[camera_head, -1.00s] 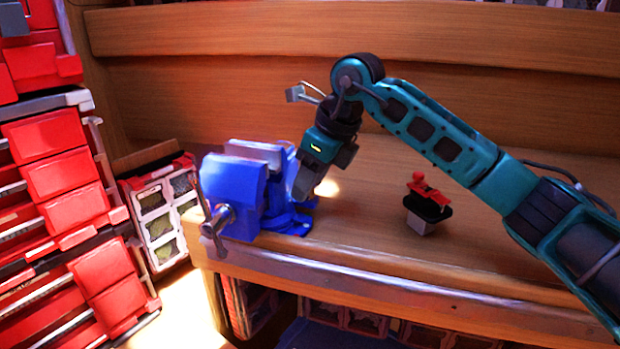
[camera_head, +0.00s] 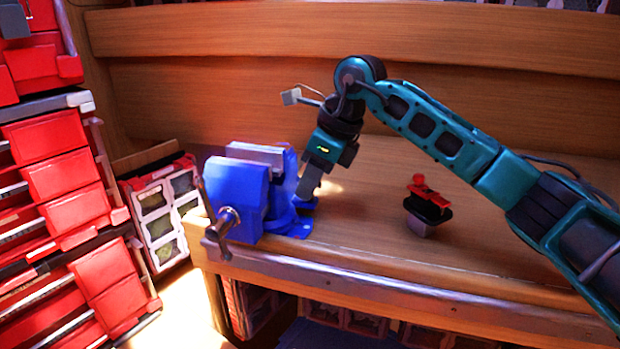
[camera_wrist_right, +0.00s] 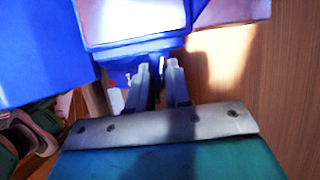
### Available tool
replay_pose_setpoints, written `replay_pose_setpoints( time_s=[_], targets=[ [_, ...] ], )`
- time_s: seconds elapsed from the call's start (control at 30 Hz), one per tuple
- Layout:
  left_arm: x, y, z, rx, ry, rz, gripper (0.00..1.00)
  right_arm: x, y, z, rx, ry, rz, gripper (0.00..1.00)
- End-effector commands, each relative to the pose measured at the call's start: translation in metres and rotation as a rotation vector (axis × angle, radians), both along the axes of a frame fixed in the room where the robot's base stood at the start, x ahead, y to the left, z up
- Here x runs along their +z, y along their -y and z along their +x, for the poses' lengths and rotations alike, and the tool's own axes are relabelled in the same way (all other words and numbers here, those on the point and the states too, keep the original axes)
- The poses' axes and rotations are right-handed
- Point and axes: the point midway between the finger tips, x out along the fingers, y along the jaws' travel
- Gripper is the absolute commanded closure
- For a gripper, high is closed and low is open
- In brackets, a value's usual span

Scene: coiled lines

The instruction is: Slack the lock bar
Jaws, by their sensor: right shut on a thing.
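A blue bench vise (camera_head: 236,196) stands at the left end of the wooden bench, its grey jaw on top and a metal screw handle (camera_head: 227,218) at its front. My right gripper (camera_head: 304,196) reaches down at the right side of the vise, low by its blue base (camera_head: 294,230). In the right wrist view its two fingers (camera_wrist_right: 158,72) point in under the vise body and are close together. They are shut on the lock bar, which is mostly hidden between the fingers and in the vise's shadow. My left gripper is not in view.
A small red and black object with a grey base (camera_head: 428,205) stands on the bench to the right. Red drawers (camera_head: 60,175) fill the left side, with a red-framed organizer case (camera_head: 163,215) beside the bench. The bench's middle is bare.

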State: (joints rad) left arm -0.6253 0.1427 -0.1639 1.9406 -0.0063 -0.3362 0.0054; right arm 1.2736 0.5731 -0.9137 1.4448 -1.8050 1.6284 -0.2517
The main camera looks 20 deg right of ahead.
Motion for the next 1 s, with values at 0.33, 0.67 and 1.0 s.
replay_pose_setpoints(
  time_s=[0.33, 0.67, 1.0],
  targets=[
    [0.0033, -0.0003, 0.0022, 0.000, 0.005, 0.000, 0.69, -0.0004, -0.0010, -0.0022, 0.080, -0.006, 0.000, 1.00],
    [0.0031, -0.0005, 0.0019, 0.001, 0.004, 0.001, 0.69, -0.0007, -0.0008, -0.0020, 0.077, -0.005, 0.000, 0.59],
    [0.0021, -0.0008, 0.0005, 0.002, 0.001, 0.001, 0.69, 0.0033, 0.0007, -0.0014, 0.073, -0.001, 0.001, 0.56]
  ],
)
